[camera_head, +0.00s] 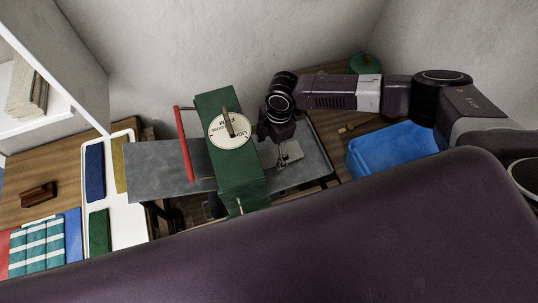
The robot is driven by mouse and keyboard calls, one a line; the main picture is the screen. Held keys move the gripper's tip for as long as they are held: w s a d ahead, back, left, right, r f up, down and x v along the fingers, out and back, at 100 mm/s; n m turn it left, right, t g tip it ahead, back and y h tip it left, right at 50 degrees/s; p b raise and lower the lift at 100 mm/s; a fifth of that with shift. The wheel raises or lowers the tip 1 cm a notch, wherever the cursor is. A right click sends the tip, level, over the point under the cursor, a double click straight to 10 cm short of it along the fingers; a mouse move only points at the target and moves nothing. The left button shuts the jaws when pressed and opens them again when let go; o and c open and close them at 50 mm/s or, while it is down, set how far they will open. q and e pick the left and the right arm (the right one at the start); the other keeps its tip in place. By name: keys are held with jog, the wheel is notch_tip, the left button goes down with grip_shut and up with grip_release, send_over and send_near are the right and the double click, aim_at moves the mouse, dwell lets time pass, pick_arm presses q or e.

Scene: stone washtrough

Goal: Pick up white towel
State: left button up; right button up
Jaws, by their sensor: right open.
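I cannot make out a clear white towel. A folded cream stack (27,90) sits on the white shelf at the upper left; I cannot tell whether it is cloth. Teal-and-white striped folded cloths (37,247) lie at the lower left. My right gripper (291,155) is open, over the right part of a grey tabletop (157,165), just right of a green box-shaped device. Nothing shows between its fingers. It is far from the cream stack and the striped cloths. My left gripper is not in view.
The green device (236,172) has a round dial and a red bar (184,143). A white tray (125,225) holds blue, mustard and green pieces. A brown wooden object (39,194) lies left. A blue bin (390,152) stands right. My purple body hides the front.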

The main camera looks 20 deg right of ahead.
aim_at(269, 156)
notch_tip(269, 156, down, 2)
jog(key=shift+w+a+f+p, duration=0.1)
jog(key=shift+a+p, duration=0.05)
jog(key=shift+p, duration=0.15)
jog(key=shift+f, duration=0.45)
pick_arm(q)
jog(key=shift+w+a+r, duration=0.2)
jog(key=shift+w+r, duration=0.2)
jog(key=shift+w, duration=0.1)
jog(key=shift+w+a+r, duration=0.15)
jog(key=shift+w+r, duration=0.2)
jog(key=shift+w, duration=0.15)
pick_arm(e)
jog(key=shift+c, duration=0.4)
jog(key=c, duration=1.3)
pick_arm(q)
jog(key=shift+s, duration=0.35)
pick_arm(e)
jog(key=shift+c, duration=0.2)
jog(key=shift+r, duration=0.15)
